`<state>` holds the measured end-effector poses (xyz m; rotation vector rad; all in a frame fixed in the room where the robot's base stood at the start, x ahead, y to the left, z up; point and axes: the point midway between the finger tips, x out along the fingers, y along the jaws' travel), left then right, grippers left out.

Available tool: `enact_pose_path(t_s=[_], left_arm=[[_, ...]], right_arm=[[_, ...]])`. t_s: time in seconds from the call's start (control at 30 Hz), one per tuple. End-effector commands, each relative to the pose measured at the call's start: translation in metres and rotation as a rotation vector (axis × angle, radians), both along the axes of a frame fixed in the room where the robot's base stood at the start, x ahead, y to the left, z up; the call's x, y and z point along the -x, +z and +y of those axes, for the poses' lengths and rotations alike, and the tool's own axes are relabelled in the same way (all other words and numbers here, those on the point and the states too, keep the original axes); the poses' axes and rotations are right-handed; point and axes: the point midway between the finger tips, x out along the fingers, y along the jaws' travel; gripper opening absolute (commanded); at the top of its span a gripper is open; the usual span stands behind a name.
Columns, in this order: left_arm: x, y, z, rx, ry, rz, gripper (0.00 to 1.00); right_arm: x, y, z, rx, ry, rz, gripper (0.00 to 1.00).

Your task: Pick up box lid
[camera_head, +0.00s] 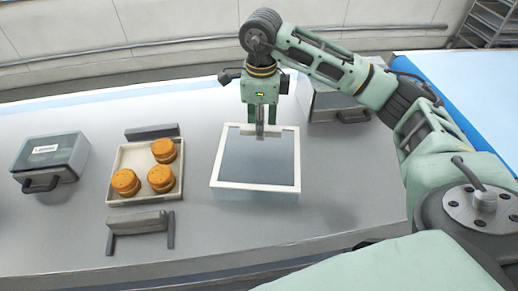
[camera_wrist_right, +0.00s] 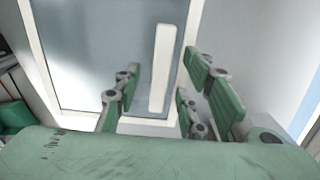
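The box lid (camera_head: 222,152) has a pale frame around a grey see-through panel. It sits on a clear-sided box on the counter, right of the tray. In the right wrist view the lid (camera_wrist_right: 62,90) fills the upper middle, with a white bar-shaped handle (camera_wrist_right: 162,62) on it. My right gripper (camera_head: 260,133) points down over the back half of the lid. In the right wrist view the gripper (camera_wrist_right: 161,82) is open, its fingers on either side of the handle with gaps between. My left gripper is not in view.
A beige tray (camera_head: 147,197) with several round orange-brown filled items (camera_head: 163,150) stands left of the box. A grey case (camera_head: 50,160) is at far left; another (camera_head: 338,106) is behind right. Dark grey holders (camera_head: 139,223) flank the tray. The counter in front is clear.

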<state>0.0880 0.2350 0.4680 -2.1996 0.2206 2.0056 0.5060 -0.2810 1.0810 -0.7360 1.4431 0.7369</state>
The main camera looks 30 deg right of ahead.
Motion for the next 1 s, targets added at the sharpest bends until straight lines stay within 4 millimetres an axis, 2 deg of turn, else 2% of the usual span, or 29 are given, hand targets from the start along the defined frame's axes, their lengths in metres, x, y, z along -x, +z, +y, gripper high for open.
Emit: enact_pose_path(t_s=[0.27,0.7,1.0], left_arm=[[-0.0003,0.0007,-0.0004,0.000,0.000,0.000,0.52],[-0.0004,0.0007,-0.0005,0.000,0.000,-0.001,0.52],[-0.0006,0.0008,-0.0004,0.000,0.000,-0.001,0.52]], right_arm=[[-0.0002,-0.0043,-0.0003,0.000,0.000,-0.002,0.38],[-0.0002,-0.0039,-0.0003,0.000,0.000,-0.001,0.00],[-0.0002,-0.0038,-0.0002,0.000,0.000,-0.001,0.00]])
